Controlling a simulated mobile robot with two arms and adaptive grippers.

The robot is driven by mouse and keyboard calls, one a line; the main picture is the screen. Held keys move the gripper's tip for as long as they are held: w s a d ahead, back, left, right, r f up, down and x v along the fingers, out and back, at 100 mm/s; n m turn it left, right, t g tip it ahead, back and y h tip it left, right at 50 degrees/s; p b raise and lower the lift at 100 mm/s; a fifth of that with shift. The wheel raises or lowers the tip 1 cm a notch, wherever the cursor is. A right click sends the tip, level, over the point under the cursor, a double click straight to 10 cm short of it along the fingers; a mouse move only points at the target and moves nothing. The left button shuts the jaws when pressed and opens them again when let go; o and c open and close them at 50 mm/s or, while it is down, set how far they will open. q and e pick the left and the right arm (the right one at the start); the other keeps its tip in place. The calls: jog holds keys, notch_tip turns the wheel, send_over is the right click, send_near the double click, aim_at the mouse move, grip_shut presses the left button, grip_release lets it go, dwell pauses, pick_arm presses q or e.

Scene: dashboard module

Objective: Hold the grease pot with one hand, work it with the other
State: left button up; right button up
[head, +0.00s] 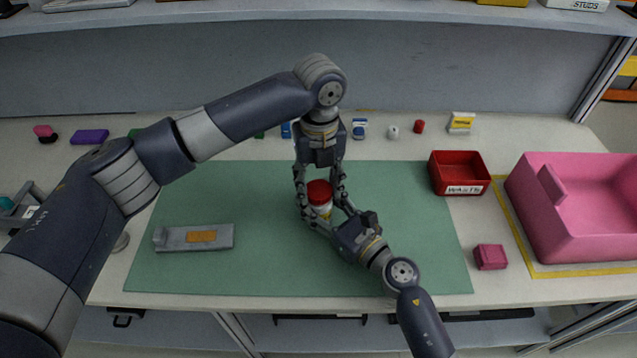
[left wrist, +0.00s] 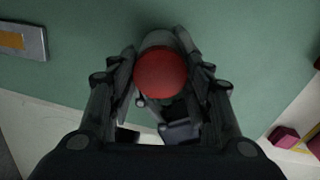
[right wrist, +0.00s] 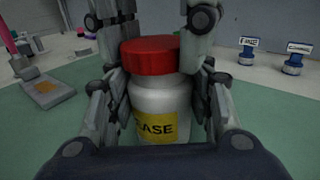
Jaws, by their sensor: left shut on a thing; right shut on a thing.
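The grease pot is a white jar (head: 324,211) with a red lid (head: 319,190) and a yellow label. In the left wrist view the lid (left wrist: 161,74) sits between those fingers. My right gripper (head: 325,212) comes from the front right and is shut around the white body. Its fingertips are partly hidden.
A grey plate with an orange patch (head: 172,240) lies on the mat's left. Small items line the back. The mat's front is mostly clear.

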pick_arm(q)
jog(key=shift+a+f, duration=0.1)
jog(key=shift+f, duration=0.65)
jog(key=shift+o, duration=0.7)
jog(key=shift+w+r, duration=0.1)
jog(key=shift+r, duration=0.1)
jog(key=c, duration=0.4)
jog(key=shift+o, duration=0.2)
jog(key=shift+r, duration=0.5)
jog(key=shift+f, duration=0.65)
dwell(0.5)
jog(key=o, duration=0.6)
